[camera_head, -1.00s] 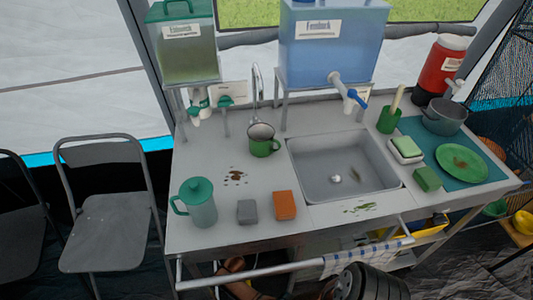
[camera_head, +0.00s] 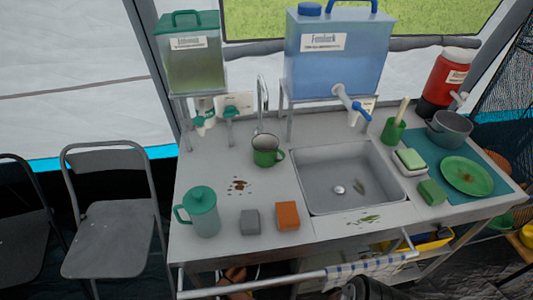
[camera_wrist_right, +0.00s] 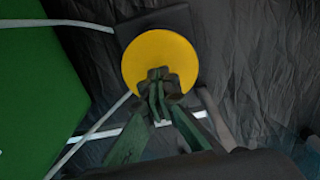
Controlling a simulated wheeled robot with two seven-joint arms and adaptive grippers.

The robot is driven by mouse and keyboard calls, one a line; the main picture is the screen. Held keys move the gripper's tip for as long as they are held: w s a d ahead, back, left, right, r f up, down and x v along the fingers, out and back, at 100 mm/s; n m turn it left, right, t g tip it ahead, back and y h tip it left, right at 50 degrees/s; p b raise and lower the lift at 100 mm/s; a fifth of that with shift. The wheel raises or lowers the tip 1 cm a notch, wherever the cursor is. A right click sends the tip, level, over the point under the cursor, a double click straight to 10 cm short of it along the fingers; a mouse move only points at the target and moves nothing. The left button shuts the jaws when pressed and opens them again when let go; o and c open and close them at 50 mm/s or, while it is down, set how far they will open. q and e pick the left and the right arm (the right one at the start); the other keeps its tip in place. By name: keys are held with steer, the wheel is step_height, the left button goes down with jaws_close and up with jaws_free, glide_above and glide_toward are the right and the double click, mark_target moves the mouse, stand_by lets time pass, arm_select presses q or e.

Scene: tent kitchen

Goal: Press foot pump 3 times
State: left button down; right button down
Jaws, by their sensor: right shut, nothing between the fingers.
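The foot pump shows in the right wrist view as a round yellow pedal (camera_wrist_right: 150,54) on a dark base plate (camera_wrist_right: 178,24) on the floor. My right gripper (camera_wrist_right: 158,80) is shut and empty. Its fingertips overlap the lower middle of the yellow pedal in the picture; I cannot tell whether they touch it or how far it is pressed down. The pump is not visible in the head view, where the counter hides the floor beneath it. My left gripper is in neither view.
The counter (camera_head: 330,232) has a front rail (camera_head: 300,281) with a checked towel (camera_head: 358,266). A sink (camera_head: 325,190), a jug (camera_head: 203,215) and sponges stand on top. A grey chair (camera_head: 108,225) is at left. A large green surface (camera_wrist_right: 35,90) lies beside the pump.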

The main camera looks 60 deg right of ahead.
steer(key=shift+f+b, duration=1.75)
steer(key=shift+f, duration=1.1)
steer(key=shift+r, duration=0.15)
steer(key=shift+r+p, duration=2.6)
steer(key=shift+r, duration=0.4)
steer(key=shift+f, duration=0.1)
